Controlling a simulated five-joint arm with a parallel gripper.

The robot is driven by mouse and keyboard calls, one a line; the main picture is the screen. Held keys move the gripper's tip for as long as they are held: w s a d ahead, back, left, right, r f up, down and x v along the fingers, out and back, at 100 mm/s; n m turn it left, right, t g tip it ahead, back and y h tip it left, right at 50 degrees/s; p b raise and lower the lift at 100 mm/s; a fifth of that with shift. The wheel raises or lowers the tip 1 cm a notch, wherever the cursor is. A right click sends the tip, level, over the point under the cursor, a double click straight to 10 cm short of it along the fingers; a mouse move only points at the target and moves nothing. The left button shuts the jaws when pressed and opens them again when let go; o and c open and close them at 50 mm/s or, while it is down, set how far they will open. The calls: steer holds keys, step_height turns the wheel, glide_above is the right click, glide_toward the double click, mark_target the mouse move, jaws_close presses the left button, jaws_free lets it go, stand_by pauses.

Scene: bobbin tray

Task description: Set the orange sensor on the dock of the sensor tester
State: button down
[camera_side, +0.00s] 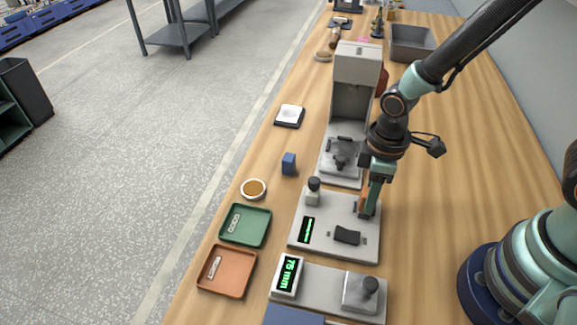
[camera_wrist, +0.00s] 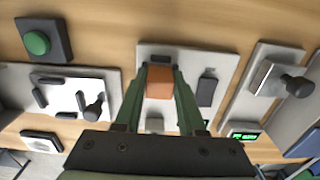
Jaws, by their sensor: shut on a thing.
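My gripper (camera_side: 366,211) is shut on the orange sensor (camera_wrist: 160,82), a small block between its fingertips in the wrist view. In the side view only a sliver of orange shows beside the fingers. The gripper is over the right part of a grey panel (camera_side: 330,248), which appears to be the sensor tester. The panel carries a green display (camera_side: 308,229), a black block (camera_side: 347,235) and a pale post with a dark top (camera_side: 313,191). The dock cannot be clearly made out; the fingers cover part of the panel. Whether the sensor touches it is unclear.
A grey press-like machine (camera_side: 357,65) stands behind the panel; another display unit with a black knob (camera_side: 370,286) is in front. Green (camera_side: 262,212) and orange (camera_side: 249,265) trays, a blue block (camera_side: 289,163) and a round dish (camera_side: 254,188) lie left.

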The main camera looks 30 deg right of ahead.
steer(key=shift+f, duration=0.4)
steer(key=shift+c, duration=2.1)
jaws_free()
step_height(320, 180, up, 12)
steer(key=d+r+m+t, duration=0.5)
steer(key=d+r+m, duration=0.4)
steer(key=d+r, duration=0.1)
steer(key=shift+w+t, duration=0.3)
steer(key=shift+w, duration=0.15)
